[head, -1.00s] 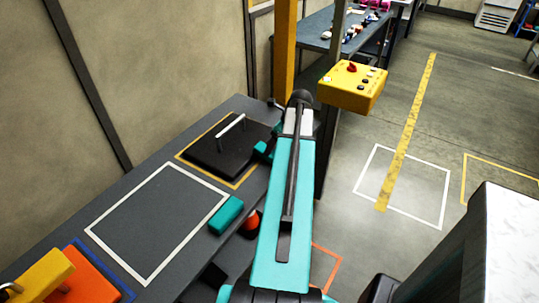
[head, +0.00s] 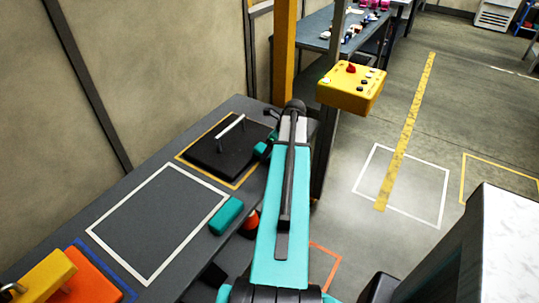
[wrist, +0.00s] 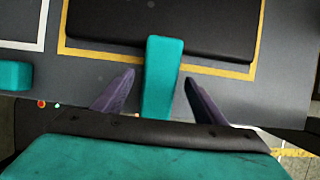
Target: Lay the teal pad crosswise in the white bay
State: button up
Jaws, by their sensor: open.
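The white bay (head: 155,220) is an empty white outline on the dark bench top. One teal pad (head: 227,215) lies by its right side at the bench's front edge; it also shows at the left of the wrist view (wrist: 14,75). A second teal block (wrist: 162,75) lies between my gripper's (wrist: 160,78) two spread fingers, its far end at a black plate's edge. It is partly seen left of my arm in the head view (head: 262,151). My gripper is open around this block; contact cannot be told. In the head view my arm hides the gripper.
The black plate (head: 210,158) with a handle lies in a yellow-outlined bay. An orange block (head: 90,283) and a yellow block (head: 45,280) sit at the near left. A yellow control box (head: 350,92) on a post stands right of my arm.

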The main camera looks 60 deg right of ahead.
jog(key=shift+x, duration=1.1)
jog(key=c, duration=1.2)
jog(key=shift+r, duration=0.15)
jog(key=shift+r+b, duration=0.35)
jog(key=shift+r, duration=1.05)
jog(key=s+a+b, duration=0.1)
jog(key=s+a, duration=0.1)
jog(key=s, duration=0.1)
jog(key=s+a+r+b, duration=0.1)
jog(key=s+a+b, duration=0.1)
jog(key=s+a, duration=0.1)
jog(key=s+a+b, duration=0.1)
jog(key=s+a, duration=0.2)
jog(key=s, duration=0.2)
jog(key=shift+s+r+b, duration=0.15)
jog(key=shift+r+b, duration=0.05)
jog(key=shift+b, duration=0.2)
jog(key=b, duration=0.3)
jog(key=shift+s+a, duration=0.15)
jog(key=shift+s, duration=0.2)
